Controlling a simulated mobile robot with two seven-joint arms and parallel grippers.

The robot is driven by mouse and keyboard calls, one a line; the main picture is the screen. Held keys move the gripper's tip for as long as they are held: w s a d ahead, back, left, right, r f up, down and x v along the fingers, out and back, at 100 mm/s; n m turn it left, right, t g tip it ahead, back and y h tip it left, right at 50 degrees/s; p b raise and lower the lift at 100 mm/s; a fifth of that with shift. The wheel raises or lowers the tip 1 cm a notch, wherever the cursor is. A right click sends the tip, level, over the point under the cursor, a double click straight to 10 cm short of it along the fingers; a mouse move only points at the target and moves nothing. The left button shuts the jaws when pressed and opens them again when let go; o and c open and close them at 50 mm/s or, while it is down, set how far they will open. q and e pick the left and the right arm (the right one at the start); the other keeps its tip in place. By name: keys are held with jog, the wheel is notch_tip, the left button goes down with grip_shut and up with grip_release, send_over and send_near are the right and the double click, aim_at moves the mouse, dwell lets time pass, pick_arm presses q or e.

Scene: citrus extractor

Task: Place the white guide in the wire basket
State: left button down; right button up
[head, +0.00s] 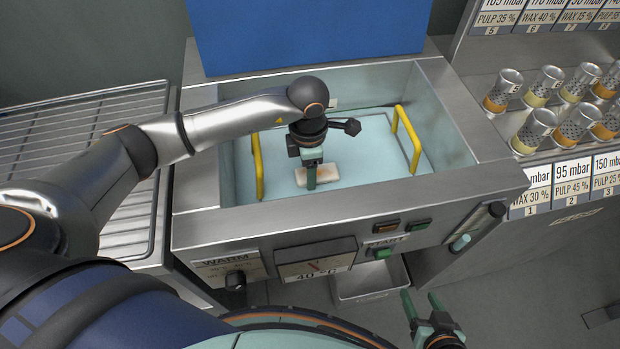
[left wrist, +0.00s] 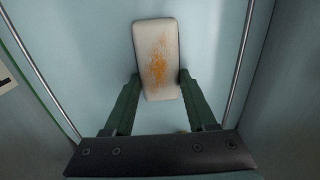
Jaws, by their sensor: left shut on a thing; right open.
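The white guide (head: 328,174) is a pale block with orange-brown stains, inside the steel basin. It also shows in the left wrist view (left wrist: 157,48), its lower end between the two green fingers. My left gripper (head: 312,182) reaches down into the basin and is shut on the guide. The wire basket shows as two yellow handles (head: 408,138) and thin metal rods (left wrist: 237,62) along both sides of the guide. I cannot tell whether the guide touches the floor below it. My right gripper (head: 424,303) is open and empty, low in front of the basin.
The basin's steel rim (head: 350,203) surrounds the basket, with a blue panel (head: 305,35) behind it. A wire rack (head: 75,130) lies to the left. Several sample glasses (head: 535,130) stand on the right shelf. A grey bin (head: 370,280) sits below the control panel.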

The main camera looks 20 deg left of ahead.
pick_arm(q)
jog(key=shift+f, duration=1.6)
jog(key=shift+f+b, duration=0.25)
jog(key=shift+b, duration=0.15)
jog(key=shift+c, duration=1)
grip_release()
jog(key=shift+r, duration=0.1)
notch_tip(320, 180, up, 12)
jog(key=shift+r+p, duration=0.2)
jog(key=shift+p, duration=0.55)
